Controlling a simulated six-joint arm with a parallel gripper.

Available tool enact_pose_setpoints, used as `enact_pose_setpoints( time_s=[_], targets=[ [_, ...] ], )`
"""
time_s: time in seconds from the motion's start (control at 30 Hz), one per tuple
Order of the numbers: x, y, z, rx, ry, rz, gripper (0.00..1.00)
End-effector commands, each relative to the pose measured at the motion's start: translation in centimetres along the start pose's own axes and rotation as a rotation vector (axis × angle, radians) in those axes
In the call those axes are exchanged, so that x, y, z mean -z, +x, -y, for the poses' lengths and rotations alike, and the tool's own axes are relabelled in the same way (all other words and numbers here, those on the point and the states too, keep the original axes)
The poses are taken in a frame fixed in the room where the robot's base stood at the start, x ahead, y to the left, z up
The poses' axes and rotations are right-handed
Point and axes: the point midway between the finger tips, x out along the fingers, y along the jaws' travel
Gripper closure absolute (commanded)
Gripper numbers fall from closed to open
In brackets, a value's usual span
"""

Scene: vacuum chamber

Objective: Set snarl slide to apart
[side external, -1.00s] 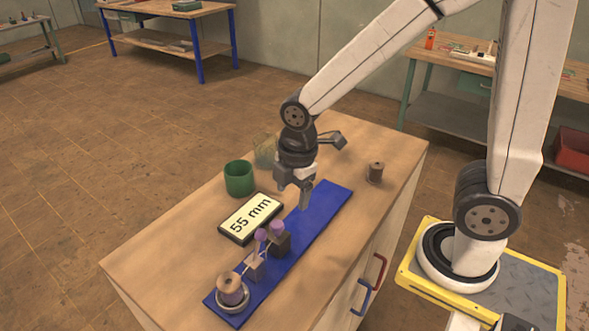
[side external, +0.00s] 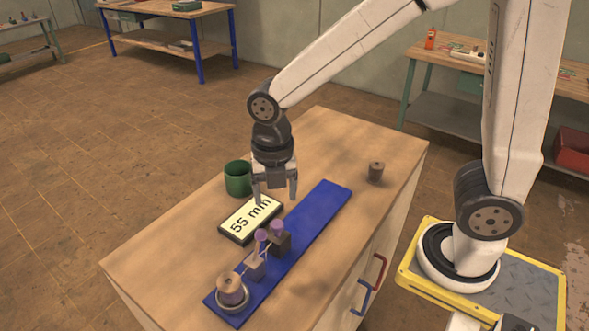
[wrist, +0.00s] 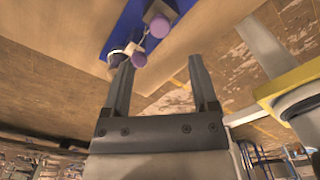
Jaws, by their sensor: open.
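The blue slide board (side external: 315,208) lies along the bench top. Near its front end stand a pale block (side external: 254,267) and a dark block (side external: 284,244), close together, each with a purple knob. Pale thread seems to run between them. The wrist view shows the two purple knobs, one upper (wrist: 160,27) and one lower (wrist: 139,60), near the top edge. My gripper (side external: 275,200) is open and empty, pointing down above the board's left edge and the display, behind the blocks.
A display (side external: 238,226) reading "55 mm" lies left of the board. A green cup (side external: 238,180) stands behind it. A wooden spool (side external: 231,290) sits in a round holder at the board's front end. Another small spool (side external: 376,171) stands at the back right. The board's rear half is clear.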

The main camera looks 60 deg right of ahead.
Motion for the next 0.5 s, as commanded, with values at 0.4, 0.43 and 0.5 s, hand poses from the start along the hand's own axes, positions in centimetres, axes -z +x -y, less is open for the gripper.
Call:
enact_pose_setpoints(
  time_s=[0.4, 0.43, 0.5],
  targets=[
    [0.0, 2.9, 0.1, 0.005, 0.003, -0.002, 0.24],
    [0.0, 3.3, 0.1, 0.004, 0.003, -0.001, 0.24],
    [0.0, 4.1, 0.1, 0.004, 0.003, -0.001, 0.24]
  ],
)
